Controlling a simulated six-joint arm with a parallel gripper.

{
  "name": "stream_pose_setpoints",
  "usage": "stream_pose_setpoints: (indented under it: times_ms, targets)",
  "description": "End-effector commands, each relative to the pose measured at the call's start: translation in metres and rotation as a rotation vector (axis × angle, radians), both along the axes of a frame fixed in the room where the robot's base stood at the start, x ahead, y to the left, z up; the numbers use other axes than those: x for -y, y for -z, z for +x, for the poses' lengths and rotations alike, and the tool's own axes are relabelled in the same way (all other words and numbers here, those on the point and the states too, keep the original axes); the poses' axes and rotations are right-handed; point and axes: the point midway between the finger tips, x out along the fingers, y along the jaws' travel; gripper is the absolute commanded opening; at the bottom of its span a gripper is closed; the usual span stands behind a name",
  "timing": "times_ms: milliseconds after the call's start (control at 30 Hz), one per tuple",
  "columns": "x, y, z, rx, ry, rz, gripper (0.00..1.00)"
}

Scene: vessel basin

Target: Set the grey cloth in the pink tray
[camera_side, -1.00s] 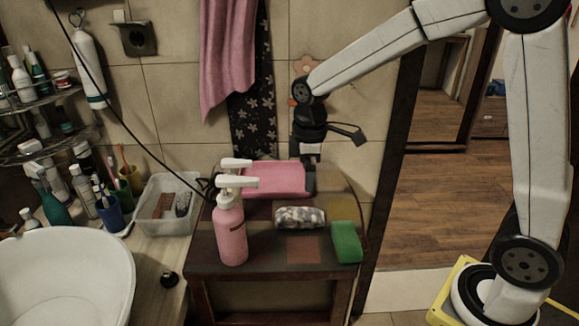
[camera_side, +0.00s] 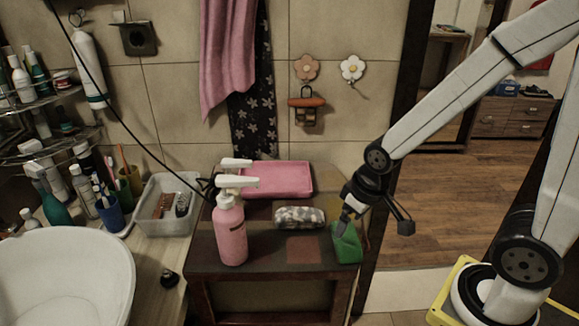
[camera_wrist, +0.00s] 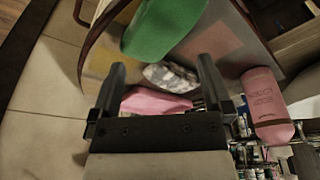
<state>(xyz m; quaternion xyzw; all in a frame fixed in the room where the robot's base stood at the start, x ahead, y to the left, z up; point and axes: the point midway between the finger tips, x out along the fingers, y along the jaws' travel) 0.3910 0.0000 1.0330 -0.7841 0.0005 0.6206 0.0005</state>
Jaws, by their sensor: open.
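The grey cloth (camera_side: 300,217) is a rolled bundle with a grey and white pattern, lying on the small dark table. It also shows in the wrist view (camera_wrist: 172,78), ahead between the fingers. The pink tray (camera_side: 278,178) is behind it at the table's back, with no contents visible; it shows in the wrist view (camera_wrist: 150,103) too. My gripper (camera_side: 346,220) is at the table's right side, above the green block and right of the cloth, apart from the cloth. Its two fingers are spread with nothing between them in the wrist view (camera_wrist: 160,68).
A pink pump bottle (camera_side: 230,232) stands at the left front of the table. A clear bin (camera_side: 165,205) and a white basin (camera_side: 65,275) are further left.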

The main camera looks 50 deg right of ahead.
Motion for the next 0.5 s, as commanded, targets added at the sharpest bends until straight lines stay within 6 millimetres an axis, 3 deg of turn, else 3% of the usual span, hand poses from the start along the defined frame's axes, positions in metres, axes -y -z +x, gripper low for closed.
stream_pose_setpoints:
  times_ms: [500]
  targets:
    - [0.0001, -0.0003, 0.0014, -0.001, 0.023, 0.007, 1.0]
